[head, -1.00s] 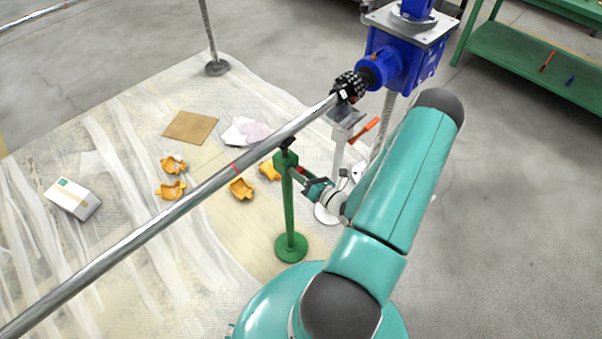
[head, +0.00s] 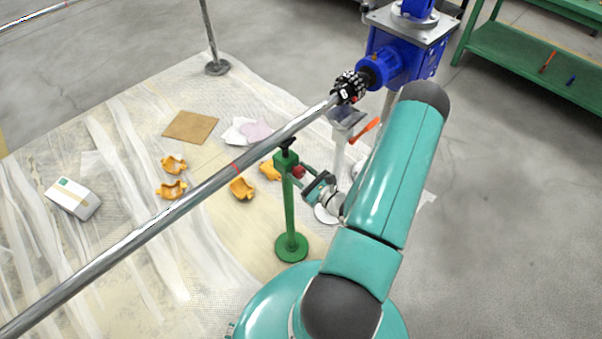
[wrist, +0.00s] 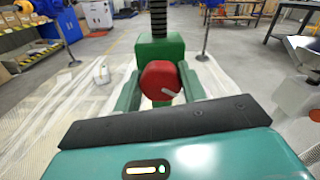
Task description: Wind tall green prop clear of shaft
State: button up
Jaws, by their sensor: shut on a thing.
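The green prop (head: 290,212) stands upright on its round base on the sheeted floor in the head view. Its dark top (head: 287,145) is close under the long steel shaft (head: 190,201); I cannot tell whether they touch. In the wrist view its green block (wrist: 150,48) carries a black threaded screw (wrist: 158,18) rising out of frame. A red knob (wrist: 160,84) on the block's near side has a pale mark; it also shows in the head view (head: 299,172). My gripper (wrist: 160,88) is shut on the red knob, one green finger on each side.
The shaft runs to a blue gearbox (head: 392,62) through a black coupling (head: 348,88). A grey stand with an orange handle (head: 365,131) is just behind my gripper. Several yellow clamp pieces (head: 242,189), a brown board (head: 190,127) and a white box (head: 73,198) lie on the sheet.

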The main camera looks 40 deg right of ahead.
jog(key=n, duration=0.5)
jog(key=shift+a+n, duration=0.1)
jog(key=shift+n, duration=0.2)
jog(key=n, duration=0.5)
jog(key=shift+f, duration=0.1)
jog(key=n, duration=0.5)
jog(key=shift+f+n, duration=0.1)
jog(key=shift+n, duration=0.3)
jog(key=n, duration=0.5)
jog(key=o, duration=1)
